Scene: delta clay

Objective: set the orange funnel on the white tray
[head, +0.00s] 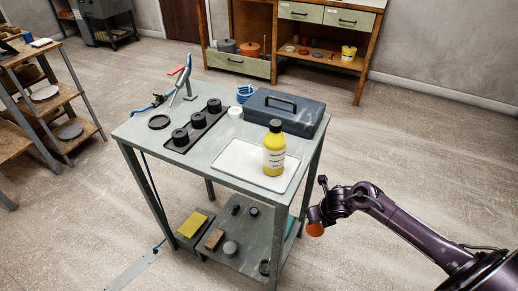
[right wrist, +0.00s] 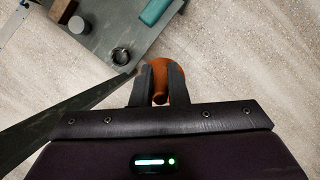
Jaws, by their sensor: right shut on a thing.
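The orange funnel (head: 315,229) is in my right gripper, to the right of the table and apart from it. In the right wrist view the funnel (right wrist: 162,96) sits between the two dark fingers of my right gripper (right wrist: 160,92), which are shut on it. In the head view my right gripper (head: 316,216) is small and its fingers are hard to make out. The white tray (head: 236,168) lies on the table top at its front right. A yellow bottle (head: 274,150) with a black cap stands on the tray's right part. My left gripper is not in view.
The grey table (head: 145,131) also holds a dark toolbox (head: 284,112) behind the tray, a black rack with several dark cylinders (head: 181,137), and a clamp stand (head: 187,82). Its lower shelf (head: 250,245) carries small items. The tray's left part is bare.

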